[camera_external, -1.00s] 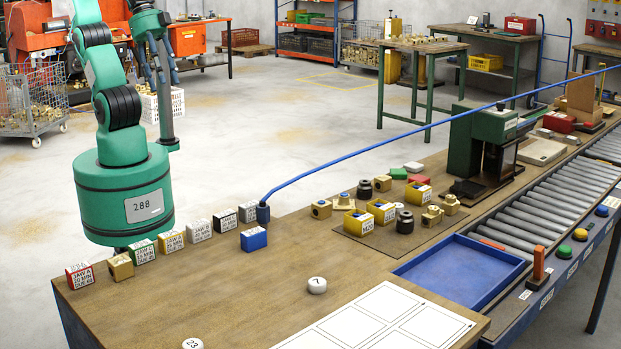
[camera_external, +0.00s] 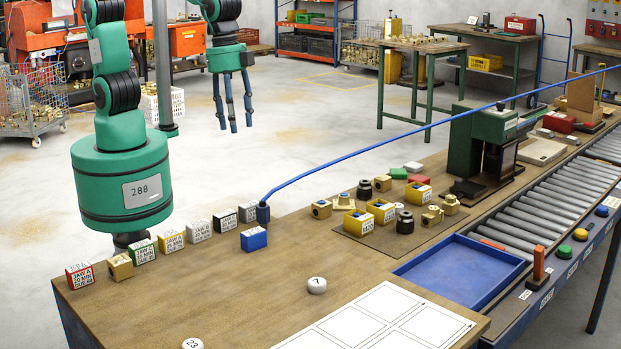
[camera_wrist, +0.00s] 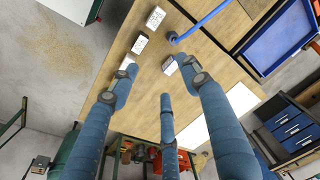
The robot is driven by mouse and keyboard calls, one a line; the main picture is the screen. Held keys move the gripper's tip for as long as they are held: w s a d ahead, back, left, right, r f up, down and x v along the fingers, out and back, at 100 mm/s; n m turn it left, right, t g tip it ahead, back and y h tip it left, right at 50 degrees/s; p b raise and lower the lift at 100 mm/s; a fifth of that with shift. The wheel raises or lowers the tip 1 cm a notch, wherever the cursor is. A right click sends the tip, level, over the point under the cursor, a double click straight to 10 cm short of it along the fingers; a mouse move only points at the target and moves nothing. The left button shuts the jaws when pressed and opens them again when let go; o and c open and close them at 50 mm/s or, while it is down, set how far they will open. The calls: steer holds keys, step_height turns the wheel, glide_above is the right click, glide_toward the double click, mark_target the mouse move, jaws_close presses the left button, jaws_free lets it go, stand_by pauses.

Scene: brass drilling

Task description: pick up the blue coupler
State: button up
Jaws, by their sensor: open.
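The blue coupler (camera_external: 263,213) is the dark blue fitting at the end of the blue hose, standing upright at the bench's back edge in the external view. It also shows near the top of the wrist view (camera_wrist: 173,38). A blue block (camera_external: 253,239) with a white label sits just in front of it; this block shows between my fingers in the wrist view (camera_wrist: 170,66). My three-fingered gripper (camera_external: 233,118) is open and empty. It points down, high and beyond the bench's back edge, apart from the coupler.
The blue hose (camera_external: 400,139) arcs from the coupler to the upper right. A row of labelled jaw blocks (camera_external: 171,240) lines the back edge left of the coupler. Brass parts and dark rings stand on a mat (camera_external: 345,227) to the right. The bench front left of the printed sheet is mostly clear.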

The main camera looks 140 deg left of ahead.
steer(key=g+p, duration=0.1)
steer(key=p, duration=0.1)
glide_above(262, 206)
step_height(262, 206, down, 10)
steer(key=shift+a+f+m, duration=0.15)
steer(key=shift+m, duration=0.25)
steer(key=shift+f+b, duration=0.65)
steer(key=shift+f, duration=3.65)
steer(key=shift+f, duration=0.1)
steer(key=shift+f+b, duration=0.45)
steer(key=shift+f, duration=2.1)
jaws_close()
steer(key=shift+r, duration=0.1)
